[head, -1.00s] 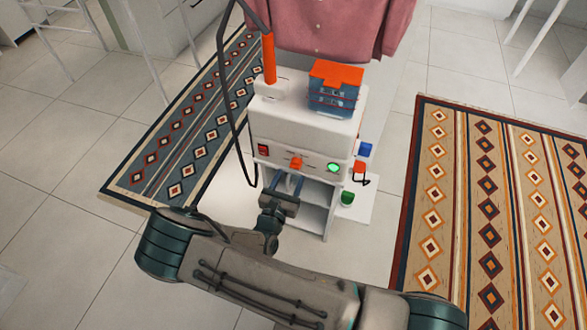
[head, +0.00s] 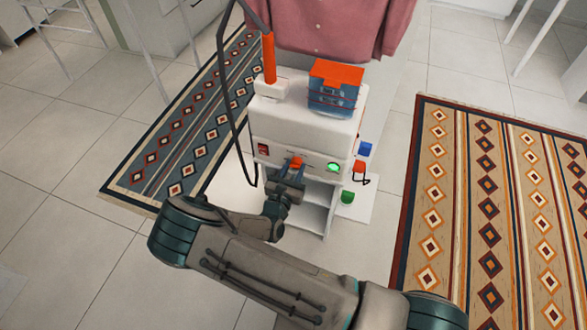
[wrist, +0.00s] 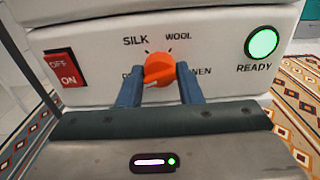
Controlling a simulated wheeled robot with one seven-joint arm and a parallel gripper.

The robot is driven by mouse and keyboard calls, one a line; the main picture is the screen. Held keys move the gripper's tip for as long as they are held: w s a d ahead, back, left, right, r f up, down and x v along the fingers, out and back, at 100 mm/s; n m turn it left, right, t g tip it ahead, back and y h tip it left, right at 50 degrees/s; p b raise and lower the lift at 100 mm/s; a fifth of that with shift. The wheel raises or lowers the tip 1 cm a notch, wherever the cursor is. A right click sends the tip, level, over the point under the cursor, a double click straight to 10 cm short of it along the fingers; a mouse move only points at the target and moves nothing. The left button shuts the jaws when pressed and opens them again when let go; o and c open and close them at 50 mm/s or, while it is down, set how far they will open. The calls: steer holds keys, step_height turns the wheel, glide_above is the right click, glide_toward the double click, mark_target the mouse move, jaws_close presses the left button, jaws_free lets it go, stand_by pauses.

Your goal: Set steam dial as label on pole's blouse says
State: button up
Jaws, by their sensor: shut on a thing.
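The steam dial (wrist: 158,70) is an orange knob on the white steamer's (head: 300,128) front panel. It also shows in the head view (head: 296,162). SILK and WOOL are printed above it; the words at its left and right are partly hidden by my fingers, the right one ending in NEN. A pale streak on the knob runs toward its lower left. My gripper (wrist: 158,68) has its two blue fingers on either side of the knob, shut on it. The pink blouse (head: 330,28) hangs behind the steamer; no label on it is readable.
A red OFF/ON switch (wrist: 66,69) is left of the dial, and a lit green READY lamp (wrist: 263,43) is right. A blue tank with an orange lid (head: 335,88) sits on top. A black hose (head: 224,80) and orange pole (head: 268,60) stand at left.

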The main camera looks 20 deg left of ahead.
steer(key=m, duration=0.2)
steer(key=shift+m, duration=0.4)
steer(key=m, duration=0.4)
steer(key=m+b, duration=2)
steer(key=b, duration=0.1)
steer(key=shift+f+m, duration=0.15)
steer(key=shift+m, duration=0.25)
steer(key=shift+b, duration=0.4)
